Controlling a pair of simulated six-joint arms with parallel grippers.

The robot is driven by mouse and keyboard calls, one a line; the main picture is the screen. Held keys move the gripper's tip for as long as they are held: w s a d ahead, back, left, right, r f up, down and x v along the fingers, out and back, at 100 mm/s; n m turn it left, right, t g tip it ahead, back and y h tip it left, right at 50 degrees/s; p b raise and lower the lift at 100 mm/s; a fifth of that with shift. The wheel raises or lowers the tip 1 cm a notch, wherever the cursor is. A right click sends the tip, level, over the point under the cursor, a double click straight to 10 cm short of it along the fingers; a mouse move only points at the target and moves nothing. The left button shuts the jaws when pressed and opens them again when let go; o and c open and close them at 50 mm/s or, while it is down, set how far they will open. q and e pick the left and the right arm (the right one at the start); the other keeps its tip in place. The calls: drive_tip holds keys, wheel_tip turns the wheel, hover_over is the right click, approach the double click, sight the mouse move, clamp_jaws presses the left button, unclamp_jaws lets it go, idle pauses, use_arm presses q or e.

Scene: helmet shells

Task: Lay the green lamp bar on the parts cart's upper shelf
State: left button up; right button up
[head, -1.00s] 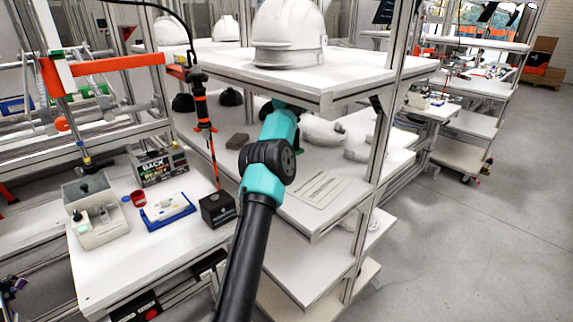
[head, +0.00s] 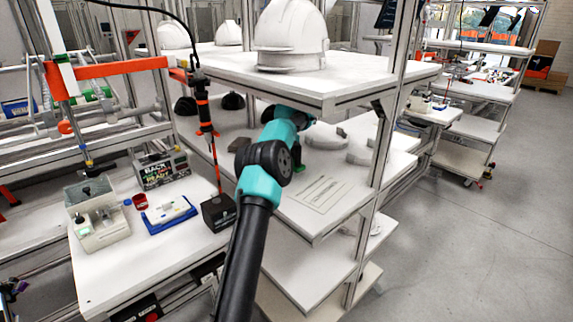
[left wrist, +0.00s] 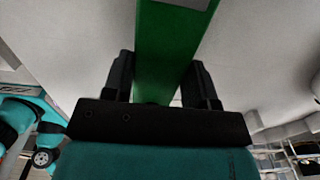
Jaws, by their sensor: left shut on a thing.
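The green lamp bar (left wrist: 172,45) is between the two dark fingers of my left gripper (left wrist: 160,85) in the left wrist view, with a pale flat surface around it. In the head view, a small green piece (head: 318,187), probably the bar's end, shows beside my black and teal arm, low over a white shelf (head: 285,212) with a printed sheet. I cannot tell whether it touches the shelf. My arm hides the left gripper there. My right gripper is in neither view. Which shelf is the parts cart's upper one is not clear.
A white helmet shell (head: 290,35) stands on the higher white shelf (head: 350,75) above my arm. Pale parts (head: 325,138) lie behind on the lower shelf. A metal post (head: 386,130) stands to the right. A bench (head: 150,265) with a blue tray (head: 168,214) is at the left.

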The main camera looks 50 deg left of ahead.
use_arm(q)
drive_tip(key=shift+f, duration=1.3)
drive_tip(key=shift+f, duration=0.1)
drive_tip(key=o, duration=1)
drive_tip(key=shift+r, duration=3.85)
